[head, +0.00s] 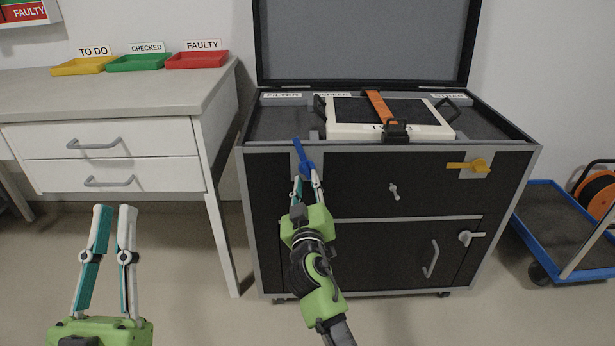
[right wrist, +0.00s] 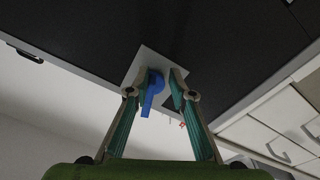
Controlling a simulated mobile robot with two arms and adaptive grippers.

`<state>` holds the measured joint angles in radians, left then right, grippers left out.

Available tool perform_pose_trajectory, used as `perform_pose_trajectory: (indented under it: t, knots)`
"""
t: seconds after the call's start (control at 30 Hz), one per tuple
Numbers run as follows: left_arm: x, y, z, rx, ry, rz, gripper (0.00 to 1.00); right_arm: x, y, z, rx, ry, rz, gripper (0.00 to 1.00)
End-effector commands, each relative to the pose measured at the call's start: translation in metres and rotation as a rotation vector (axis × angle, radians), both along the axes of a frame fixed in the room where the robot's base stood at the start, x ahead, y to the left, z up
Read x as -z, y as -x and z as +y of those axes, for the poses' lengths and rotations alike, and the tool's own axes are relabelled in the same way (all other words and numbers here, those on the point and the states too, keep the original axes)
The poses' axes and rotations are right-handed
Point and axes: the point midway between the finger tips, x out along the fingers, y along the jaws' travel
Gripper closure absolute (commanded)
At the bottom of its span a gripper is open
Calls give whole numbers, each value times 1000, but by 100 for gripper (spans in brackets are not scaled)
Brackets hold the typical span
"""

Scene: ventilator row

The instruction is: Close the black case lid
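The black case (head: 360,180) stands in the middle of the head view, with its lid (head: 365,40) raised upright at the back. A blue latch (head: 301,154) is on the left of its front and also shows in the right wrist view (right wrist: 152,92). A yellow latch (head: 479,166) is at the right of the front. My right gripper (head: 307,176) is at the blue latch, its fingers apart with the latch between them; a gap shows beside the right finger. My left gripper (head: 115,208) is open and empty, low at the left, away from the case.
Inside the case lies a white-framed panel (head: 345,131) with an orange strap (head: 379,106). A white drawer desk (head: 110,125) with yellow, green and red trays (head: 198,60) stands left. A blue-edged trolley (head: 575,240) with an orange reel is right. Floor between desk and case is clear.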

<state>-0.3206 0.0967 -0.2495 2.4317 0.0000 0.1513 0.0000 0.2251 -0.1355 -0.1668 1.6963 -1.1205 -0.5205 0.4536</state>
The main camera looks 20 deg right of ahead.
Motion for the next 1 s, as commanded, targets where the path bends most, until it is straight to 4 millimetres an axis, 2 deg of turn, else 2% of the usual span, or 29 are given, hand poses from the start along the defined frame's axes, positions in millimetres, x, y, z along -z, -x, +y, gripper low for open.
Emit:
perform_pose_trajectory:
  t: [0.03,0.33,0.47,0.57,0.8,1.0]
  knots:
    - [1,0,0,0,0,0,86,10,-1,1,-2,-4,16,86]
    - [0,0,0,0,0,0,86,7,-1,1,-3,-3,12,86]
    - [0,0,0,0,0,0,86,-2,-1,1,-2,-2,7,86]
    - [0,0,0,0,0,0,86,-20,-1,1,-4,-3,0,86]
    - [-1,0,0,0,0,0,86,-79,2,0,-2,2,-24,86]
    - [-1,0,0,0,0,0,86,-103,4,-1,1,1,-19,86]
